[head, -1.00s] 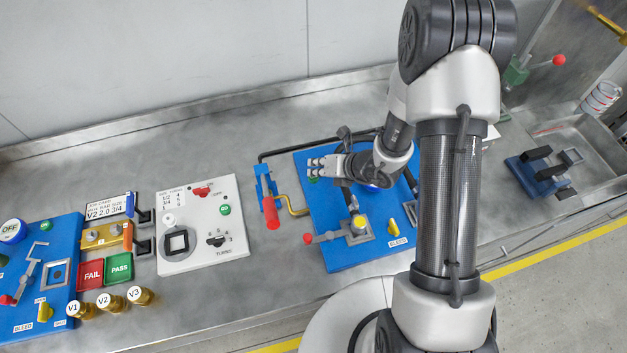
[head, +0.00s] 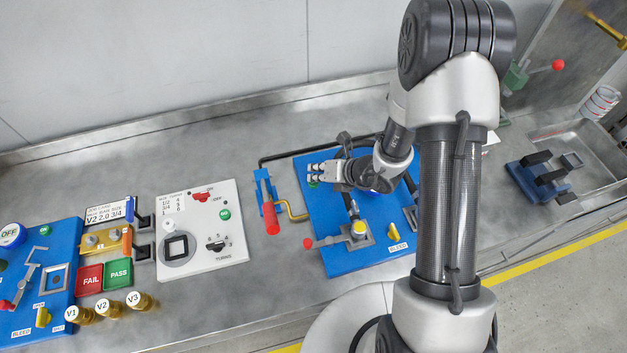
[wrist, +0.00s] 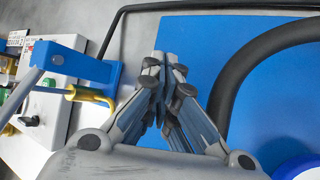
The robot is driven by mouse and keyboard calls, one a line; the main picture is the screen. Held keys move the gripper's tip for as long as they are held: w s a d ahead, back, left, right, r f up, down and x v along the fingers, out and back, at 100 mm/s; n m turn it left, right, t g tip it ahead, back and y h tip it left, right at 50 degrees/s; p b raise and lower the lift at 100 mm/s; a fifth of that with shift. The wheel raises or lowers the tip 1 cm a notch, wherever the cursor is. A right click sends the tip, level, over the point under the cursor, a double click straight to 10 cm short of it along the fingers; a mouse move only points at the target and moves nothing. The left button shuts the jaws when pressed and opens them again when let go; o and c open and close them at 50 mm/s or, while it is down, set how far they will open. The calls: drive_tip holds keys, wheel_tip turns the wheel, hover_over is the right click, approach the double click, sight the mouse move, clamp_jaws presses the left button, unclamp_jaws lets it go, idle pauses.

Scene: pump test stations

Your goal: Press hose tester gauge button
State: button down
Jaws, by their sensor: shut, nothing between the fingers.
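The hose tester is a blue panel (head: 345,262) on the steel bench, right of centre in the head view. Its blue plate (wrist: 265,50) also fills the right of the wrist view. My gripper (head: 310,173) is over the panel's upper left part, fingers pointing left. Its fingertips (wrist: 166,62) are together with nothing between them. A small green button (head: 313,184) shows just beside the fingertips; I cannot tell if they touch it. In the wrist view the fingers hide what lies under them. A round blue gauge (head: 371,191) is mostly hidden under my wrist.
A yellow knob (head: 394,231) and a red-ball lever (head: 308,243) sit in front. A white control panel (head: 190,262) stands further left. Bare bench lies behind.

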idle(0.4)
drive_tip(key=shift+f+b, duration=0.5)
drive_tip(key=shift+b, duration=0.05)
drive_tip(key=shift+r, duration=0.15)
drive_tip(key=shift+s+r+p, duration=0.1)
drive_tip(key=shift+r+p, duration=0.2)
drive_tip(key=shift+r, duration=0.1)
wheel_tip(320, 180, up, 6)
drive_tip(key=p, duration=0.4)
drive_tip(key=shift+p, duration=0.3)
